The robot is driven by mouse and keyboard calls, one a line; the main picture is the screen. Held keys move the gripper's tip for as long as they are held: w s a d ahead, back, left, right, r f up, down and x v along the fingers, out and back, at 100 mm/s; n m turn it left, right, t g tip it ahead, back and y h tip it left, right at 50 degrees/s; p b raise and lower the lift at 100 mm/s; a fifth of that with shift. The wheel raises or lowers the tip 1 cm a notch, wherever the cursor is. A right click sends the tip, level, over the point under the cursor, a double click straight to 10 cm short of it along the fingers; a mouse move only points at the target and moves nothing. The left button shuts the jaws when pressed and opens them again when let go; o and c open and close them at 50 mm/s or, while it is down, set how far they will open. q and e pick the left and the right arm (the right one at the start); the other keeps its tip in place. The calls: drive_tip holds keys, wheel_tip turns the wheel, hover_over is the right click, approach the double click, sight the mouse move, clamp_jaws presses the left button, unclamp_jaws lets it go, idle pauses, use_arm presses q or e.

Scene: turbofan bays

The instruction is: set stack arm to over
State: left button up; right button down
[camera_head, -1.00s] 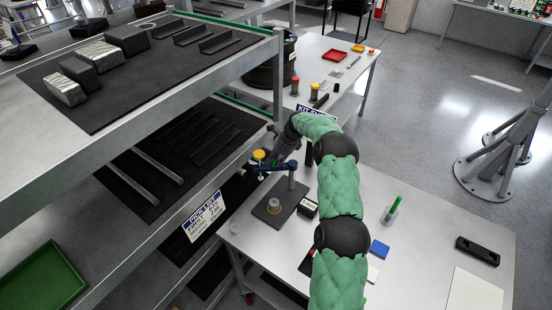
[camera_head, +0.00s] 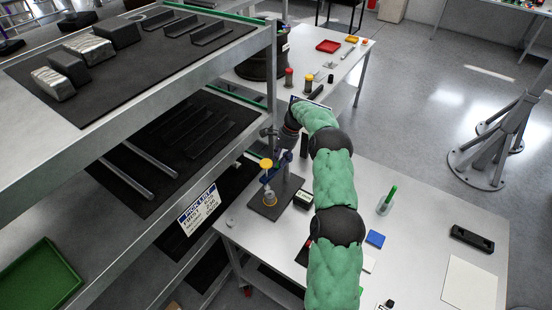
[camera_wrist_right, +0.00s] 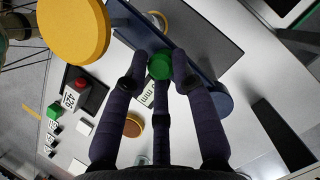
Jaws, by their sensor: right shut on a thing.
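The stack arm (camera_head: 272,176) is a blue bar on an upright post, standing on a dark base plate (camera_head: 289,200). A yellow disc (camera_head: 266,163) is at its near end, and it shows large in the right wrist view (camera_wrist_right: 72,28). A small grey stack piece (camera_head: 270,198) stands on the plate, and the bar's near end appears above it. My right gripper (camera_wrist_right: 160,70) has its dark fingers closed around a green knob (camera_wrist_right: 160,63) beside the blue bar. In the head view the fingers are small and partly hidden. My left gripper is out of view.
A grey shelf rack (camera_head: 190,110) with a hanging sign (camera_head: 199,209) stands close on the left. The table's right side has free room.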

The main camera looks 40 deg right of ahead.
drive_tip(key=shift+s+r+n, duration=0.15)
drive_tip(key=shift+s+n, duration=0.05)
drive_tip(key=shift+n, duration=0.2)
drive_tip(key=c, duration=1.1)
unclamp_jaws()
drive_tip(key=shift+a, duration=0.2)
drive_tip(key=shift+d, duration=0.15)
drive_tip(key=shift+d+r, duration=0.1)
drive_tip(key=v, duration=1.1)
drive_tip(key=shift+r, duration=0.4)
